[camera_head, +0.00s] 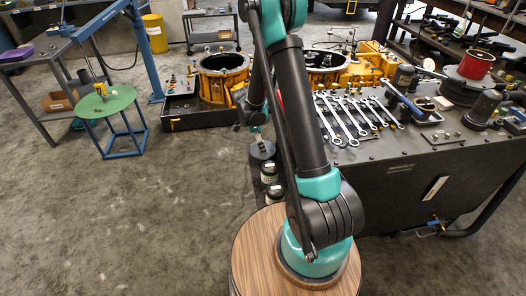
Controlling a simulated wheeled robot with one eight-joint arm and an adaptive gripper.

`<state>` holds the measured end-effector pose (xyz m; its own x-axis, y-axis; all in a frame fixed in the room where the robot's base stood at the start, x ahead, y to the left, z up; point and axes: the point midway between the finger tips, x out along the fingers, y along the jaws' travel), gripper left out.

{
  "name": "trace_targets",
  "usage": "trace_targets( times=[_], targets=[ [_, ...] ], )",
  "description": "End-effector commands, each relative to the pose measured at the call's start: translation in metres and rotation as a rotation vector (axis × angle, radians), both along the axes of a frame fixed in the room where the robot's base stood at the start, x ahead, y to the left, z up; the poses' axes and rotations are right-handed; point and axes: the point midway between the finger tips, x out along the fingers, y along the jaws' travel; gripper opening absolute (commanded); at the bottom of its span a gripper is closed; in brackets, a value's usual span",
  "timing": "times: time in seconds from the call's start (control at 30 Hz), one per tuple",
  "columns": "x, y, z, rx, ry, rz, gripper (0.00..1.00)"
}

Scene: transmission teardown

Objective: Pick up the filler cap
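I cannot pick out the filler cap with certainty; several small fittings on the bench and near the gearbox housings are too small to tell apart. A small yellow item (101,89) stands on the round green stool top (118,103) at the left, but I cannot tell what it is. My arm rises from the wooden round base in the foreground, and its far part hangs down behind the upper link. The wrist end shows in part left of that link, near the bench's left end. My gripper's fingers cannot be made out there.
A dark workbench (400,172) at the right carries wrenches (345,112), yellow housings and a red spool (476,64). Another yellow housing (222,80) sits on a low black tray (181,118). A blue hoist (146,45) and grey table stand left. The floor at left front is clear.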

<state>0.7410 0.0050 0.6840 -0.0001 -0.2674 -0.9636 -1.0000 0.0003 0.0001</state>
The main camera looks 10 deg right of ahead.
Motion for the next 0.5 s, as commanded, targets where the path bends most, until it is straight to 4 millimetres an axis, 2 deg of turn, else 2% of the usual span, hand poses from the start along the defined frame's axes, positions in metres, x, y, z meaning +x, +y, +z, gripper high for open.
trace_targets(
  times=[0.1,0.33,0.5],
  targets=[
    [-0.0001,-0.002,-0.0068,0.0,0.0,0.0,0.86],
    [-0.0002,-0.0022,-0.0077,0.0,0.0,0.0,0.86],
    [-0.0002,-0.0022,-0.0076,0.0,0.0,0.0,0.66]
  ],
)
